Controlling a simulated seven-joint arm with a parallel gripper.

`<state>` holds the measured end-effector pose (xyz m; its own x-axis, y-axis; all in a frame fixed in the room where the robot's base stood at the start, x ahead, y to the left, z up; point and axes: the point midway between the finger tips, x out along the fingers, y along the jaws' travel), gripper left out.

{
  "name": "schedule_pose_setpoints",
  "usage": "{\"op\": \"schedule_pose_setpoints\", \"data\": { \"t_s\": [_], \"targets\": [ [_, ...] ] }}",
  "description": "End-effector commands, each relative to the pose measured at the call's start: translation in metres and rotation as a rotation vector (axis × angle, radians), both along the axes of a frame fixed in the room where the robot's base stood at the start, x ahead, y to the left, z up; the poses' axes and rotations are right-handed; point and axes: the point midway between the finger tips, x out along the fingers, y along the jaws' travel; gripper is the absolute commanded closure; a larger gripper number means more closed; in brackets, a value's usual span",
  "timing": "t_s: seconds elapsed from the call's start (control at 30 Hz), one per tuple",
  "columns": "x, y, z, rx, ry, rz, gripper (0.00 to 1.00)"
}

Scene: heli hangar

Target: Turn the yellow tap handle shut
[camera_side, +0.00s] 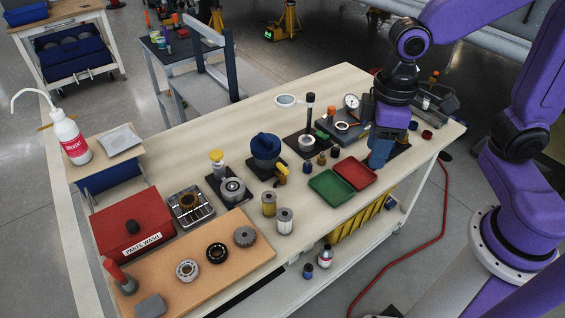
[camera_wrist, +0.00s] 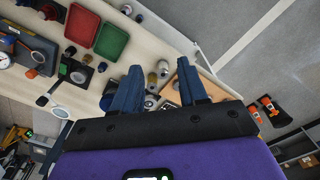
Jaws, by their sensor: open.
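The yellow tap handle (camera_side: 282,169) shows in the side view at the front right of a blue-lidded pot (camera_side: 265,148) on a dark base. The handle looks small, and I cannot tell how far it is turned. My gripper (camera_side: 379,158) is well to the right of it, pointing down beside the red tray and apart from the tap. In the wrist view my gripper (camera_wrist: 157,90) has its two blue fingers spread, with nothing held between them. I cannot make out the tap there; the left finger may hide it.
A green tray (camera_side: 333,187) and a red tray (camera_side: 355,172) lie between gripper and tap. Small bottles (camera_side: 308,165) and an upright black-topped post (camera_side: 310,105) stand near. Two filter canisters (camera_side: 269,203) stand in front of the tap.

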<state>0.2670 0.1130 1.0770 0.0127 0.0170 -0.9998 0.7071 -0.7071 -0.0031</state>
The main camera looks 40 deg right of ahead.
Motion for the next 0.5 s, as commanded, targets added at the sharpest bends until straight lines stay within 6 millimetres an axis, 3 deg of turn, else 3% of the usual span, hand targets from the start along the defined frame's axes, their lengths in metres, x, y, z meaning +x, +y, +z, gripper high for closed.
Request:
{"op": "schedule_pose_setpoints", "data": {
  "t_s": [0.03,0.23,0.5],
  "targets": [
    [0.018,0.008,-0.002,-0.003,0.003,-0.048,0.57],
    [0.084,0.028,-0.011,-0.006,0.007,-0.228,0.57],
    [0.173,0.036,-0.034,-0.01,0.012,-0.471,0.57]
  ]
}}
